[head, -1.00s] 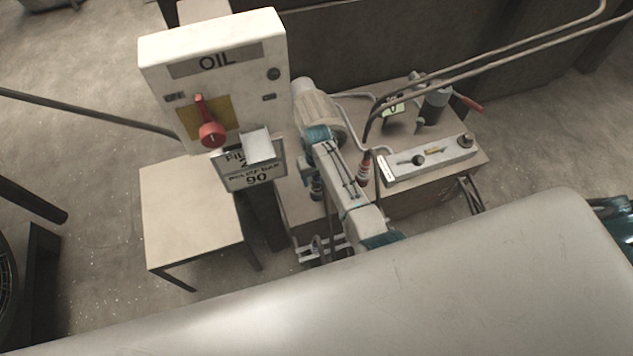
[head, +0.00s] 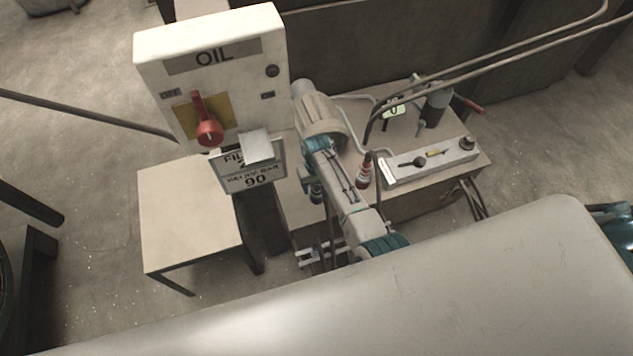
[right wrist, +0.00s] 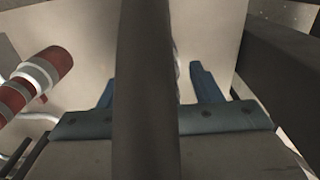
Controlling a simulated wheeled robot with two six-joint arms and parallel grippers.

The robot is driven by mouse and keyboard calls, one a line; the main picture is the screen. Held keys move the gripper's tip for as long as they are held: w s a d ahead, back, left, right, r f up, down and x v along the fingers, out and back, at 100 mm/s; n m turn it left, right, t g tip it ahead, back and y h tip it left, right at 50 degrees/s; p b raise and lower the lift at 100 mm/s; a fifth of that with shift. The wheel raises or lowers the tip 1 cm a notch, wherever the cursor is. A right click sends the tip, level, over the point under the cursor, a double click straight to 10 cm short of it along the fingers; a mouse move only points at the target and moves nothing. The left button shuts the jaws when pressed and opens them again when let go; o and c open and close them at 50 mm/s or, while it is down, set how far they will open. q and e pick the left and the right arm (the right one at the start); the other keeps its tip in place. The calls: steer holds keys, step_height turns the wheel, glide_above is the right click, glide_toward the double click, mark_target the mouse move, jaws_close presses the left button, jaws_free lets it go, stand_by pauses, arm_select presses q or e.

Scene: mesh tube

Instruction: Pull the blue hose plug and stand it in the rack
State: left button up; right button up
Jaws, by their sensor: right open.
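My right arm (head: 345,190) reaches over the left end of the low bench in the head view, and its jaws are hidden behind the arm. In the right wrist view my right gripper (right wrist: 152,75) is open, with its two blue fingers apart. A dark hose or bar runs down the middle of that view, in front of the gripper; I cannot tell if it lies between the fingers. A dark bluish plug-like piece (head: 315,191) shows just left of my arm, partly hidden; it may be the blue plug. A metal rack-like frame (head: 308,256) is below it. My left gripper is out of view.
A red-and-white banded plug (head: 364,170) stands right of my arm; a similar one shows in the right wrist view (right wrist: 36,80). A white OIL panel (head: 213,90) with a red knob stands left. A grey control box (head: 430,160) and hoses (head: 500,60) are right.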

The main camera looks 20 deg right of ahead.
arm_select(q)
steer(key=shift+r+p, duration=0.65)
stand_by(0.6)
arm_select(e)
jaws_close()
steer(key=shift+r+p, duration=0.65)
steer(key=shift+r, duration=0.05)
steer(key=shift+r+p, duration=0.55)
steer(key=shift+p, duration=0.1)
steer(key=shift+r, duration=0.3)
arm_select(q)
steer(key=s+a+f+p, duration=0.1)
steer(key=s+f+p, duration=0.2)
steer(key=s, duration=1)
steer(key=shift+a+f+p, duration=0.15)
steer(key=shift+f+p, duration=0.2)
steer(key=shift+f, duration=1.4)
arm_select(e)
steer(key=shift+r, duration=1.5)
